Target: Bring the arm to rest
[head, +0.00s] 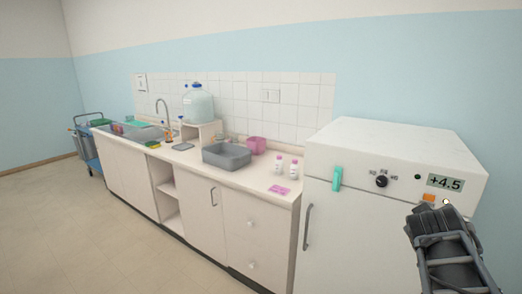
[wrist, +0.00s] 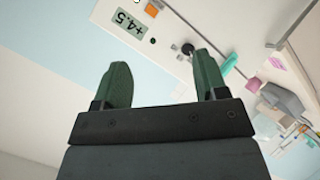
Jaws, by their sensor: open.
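My arm shows at the right edge of the head view, in front of the fridge's right side; its jaws cannot be made out there. In the wrist view my gripper (wrist: 162,88) has two dark green fingers spread wide apart. Nothing is between them. Beyond the fingers the wrist view, strongly tilted, shows the white fridge (wrist: 165,22) with its +4.5 display, and the counter at the right.
The white fridge (head: 390,150) stands at the right end of the counter (head: 215,170). A cart (head: 88,145) stands far left. The floor in front is clear.

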